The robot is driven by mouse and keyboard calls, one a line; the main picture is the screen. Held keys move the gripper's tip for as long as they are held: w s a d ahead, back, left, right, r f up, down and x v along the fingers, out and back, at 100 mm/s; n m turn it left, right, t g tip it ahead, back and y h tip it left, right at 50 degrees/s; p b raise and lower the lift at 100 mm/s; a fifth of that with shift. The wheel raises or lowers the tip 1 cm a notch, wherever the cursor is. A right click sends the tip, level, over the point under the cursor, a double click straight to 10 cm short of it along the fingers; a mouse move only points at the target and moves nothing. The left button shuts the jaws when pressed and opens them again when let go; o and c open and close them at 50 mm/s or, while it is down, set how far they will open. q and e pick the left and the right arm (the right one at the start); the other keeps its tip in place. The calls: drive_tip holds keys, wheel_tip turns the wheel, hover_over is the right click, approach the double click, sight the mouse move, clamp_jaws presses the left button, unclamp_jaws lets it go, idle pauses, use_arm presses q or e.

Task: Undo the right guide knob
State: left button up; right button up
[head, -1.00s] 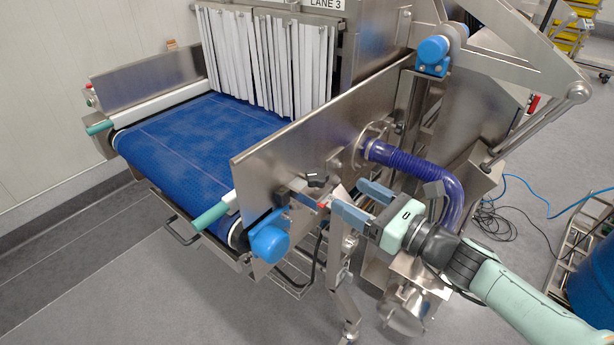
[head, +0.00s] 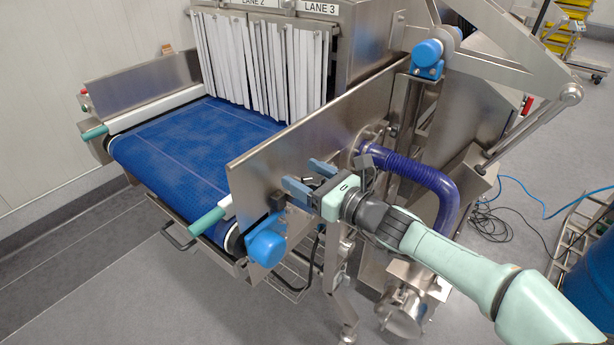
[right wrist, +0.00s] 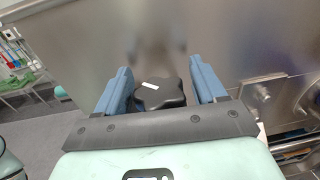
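The right guide knob (right wrist: 160,96) is a black lobed knob with a small white mark, seen in the right wrist view in front of the steel side guide (head: 262,160). My right gripper (right wrist: 163,80) is open, with one blue finger on each side of the knob. Gaps show between the fingers and the knob, so it is not gripped. In the head view my right gripper (head: 304,177) reaches the outer face of the guide from the right, and its fingers and body mostly hide the knob. My left gripper is not in view.
The blue belt (head: 180,143) lies left of the guide, with white strip curtains (head: 262,62) behind it. A blue motor cap (head: 266,246) sits below the gripper. A purple hose (head: 420,174) curves close behind my right arm.

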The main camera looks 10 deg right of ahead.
drive_tip(key=c, duration=0.9)
drive_tip(key=shift+r+y+p, duration=0.1)
drive_tip(key=shift+y+p, duration=0.2)
drive_tip(key=shift+p, duration=0.35)
drive_tip(key=n+g+y+p, duration=0.2)
drive_tip(key=g+p, duration=0.1)
drive_tip(key=p, duration=0.1)
drive_tip(key=n+g+y+p, duration=0.3)
drive_tip(key=p, duration=0.1)
drive_tip(key=shift+s+a+r, duration=0.1)
drive_tip(key=shift+s+a, duration=0.05)
drive_tip(key=shift+s, duration=0.05)
drive_tip(key=shift+s+a+n+g+y+p, duration=0.1)
drive_tip(key=shift+n+g+y+p, duration=0.3)
drive_tip(key=shift+n+g+p, duration=0.25)
drive_tip(key=shift+f, duration=0.2)
drive_tip(key=o, duration=1)
drive_tip(key=shift+c, duration=0.2)
drive_tip(key=b+v, duration=0.1)
drive_tip(key=v, duration=1.2)
drive_tip(key=shift+d, duration=0.2)
